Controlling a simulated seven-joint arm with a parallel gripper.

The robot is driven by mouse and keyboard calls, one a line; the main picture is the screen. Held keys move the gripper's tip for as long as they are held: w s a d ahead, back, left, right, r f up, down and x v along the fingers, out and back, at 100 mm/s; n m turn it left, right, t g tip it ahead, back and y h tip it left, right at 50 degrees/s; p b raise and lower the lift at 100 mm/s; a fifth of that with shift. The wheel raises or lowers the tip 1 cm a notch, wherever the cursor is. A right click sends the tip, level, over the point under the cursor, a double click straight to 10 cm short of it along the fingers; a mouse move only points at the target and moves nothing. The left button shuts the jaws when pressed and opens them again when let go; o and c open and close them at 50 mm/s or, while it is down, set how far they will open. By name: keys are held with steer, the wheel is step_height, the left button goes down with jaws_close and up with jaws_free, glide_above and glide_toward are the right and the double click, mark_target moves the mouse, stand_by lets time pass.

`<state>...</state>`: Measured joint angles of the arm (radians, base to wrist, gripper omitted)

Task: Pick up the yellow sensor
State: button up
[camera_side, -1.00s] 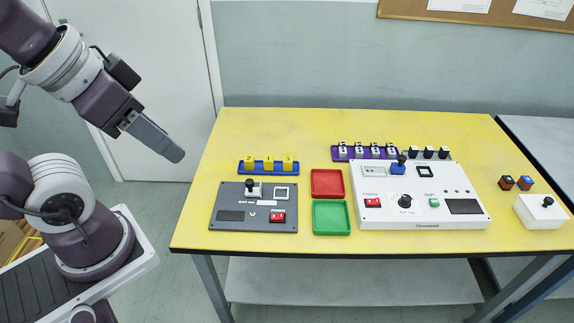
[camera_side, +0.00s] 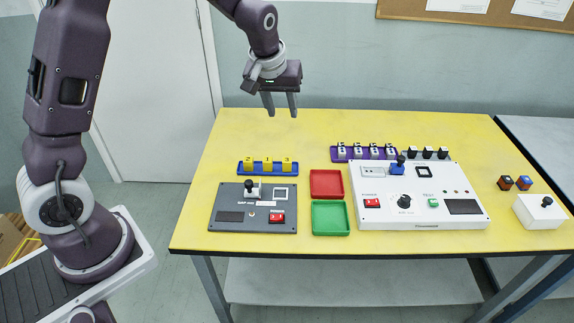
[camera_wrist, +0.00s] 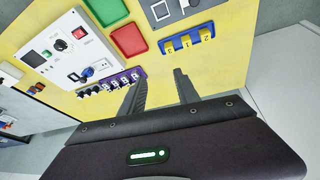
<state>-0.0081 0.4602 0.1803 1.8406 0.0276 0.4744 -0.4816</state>
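Three yellow sensors, marked with numbers, stand upright in a row in a blue holder (camera_side: 268,173). They are the left one (camera_side: 249,166), the middle one (camera_side: 267,166) and the right one (camera_side: 287,166). In the wrist view the yellow sensors (camera_wrist: 186,41) sit in the blue holder (camera_wrist: 190,49) at the upper right, beyond my fingertips. My gripper (camera_side: 280,113) is open and empty, fingers pointing down, high near the table's back edge. It is above and apart from the sensors. Its two spread fingers (camera_wrist: 157,76) show in the wrist view with nothing between them.
A dark grey panel (camera_side: 232,200) lies in front of the holder. A red tray (camera_side: 327,184) and a green tray (camera_side: 331,218) lie right of it. A white panel (camera_side: 440,200) and a purple holder (camera_side: 365,154) are further right. The table's back left (camera_side: 270,137) is clear.

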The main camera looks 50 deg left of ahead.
steer(key=n+y, duration=0.1)
steer(key=n, duration=0.1)
glide_toward(287, 161)
steer(key=shift+g, duration=0.4)
steer(key=x, duration=1)
steer(key=shift+w, duration=0.4)
jaws_close()
